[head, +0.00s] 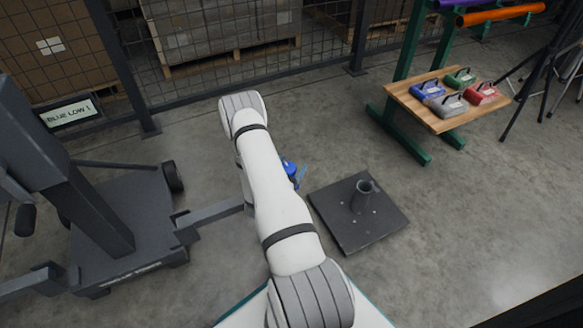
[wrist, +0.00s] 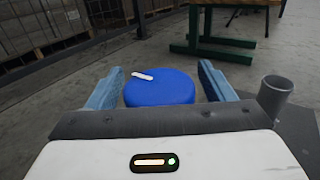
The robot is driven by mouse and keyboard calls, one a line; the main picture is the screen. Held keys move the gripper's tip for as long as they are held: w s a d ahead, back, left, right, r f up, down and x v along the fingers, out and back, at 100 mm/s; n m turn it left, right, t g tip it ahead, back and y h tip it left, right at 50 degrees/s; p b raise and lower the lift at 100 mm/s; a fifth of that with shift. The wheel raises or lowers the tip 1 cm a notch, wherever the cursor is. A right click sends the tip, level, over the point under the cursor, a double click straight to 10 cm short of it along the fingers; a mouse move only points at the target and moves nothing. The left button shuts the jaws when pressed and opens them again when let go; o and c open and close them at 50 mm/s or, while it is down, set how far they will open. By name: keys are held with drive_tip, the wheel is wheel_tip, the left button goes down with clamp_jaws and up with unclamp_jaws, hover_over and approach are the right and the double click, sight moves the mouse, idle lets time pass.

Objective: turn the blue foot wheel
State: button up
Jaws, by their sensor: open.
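The blue foot wheel (wrist: 160,90) is a round blue disc with a white mark (wrist: 142,76) on its top, near the far left edge. In the wrist view it sits between the two light-blue fingers of my gripper (wrist: 160,88), which are apart, with a gap on each side. In the head view only a small part of the blue wheel (head: 290,168) shows beside my white arm, which hides the rest. One blue finger of my gripper (head: 299,178) shows just right of it.
A dark square plate with a short upright tube (head: 364,190) lies right of the wheel. A grey wheeled base (head: 120,225) with a column and a sign "BLUE LOW 1" (head: 70,114) stands left. A wooden bench (head: 398,92) with several coloured weights is at the back right.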

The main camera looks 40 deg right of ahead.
drive_tip(key=shift+d, duration=0.1)
drive_tip(key=c, duration=0.9)
drive_tip(key=shift+d, duration=0.15)
drive_tip(key=shift+c, duration=0.3)
drive_tip(key=shift+g, duration=0.3)
drive_tip(key=shift+m+g, duration=0.3)
drive_tip(key=shift+m, duration=0.1)
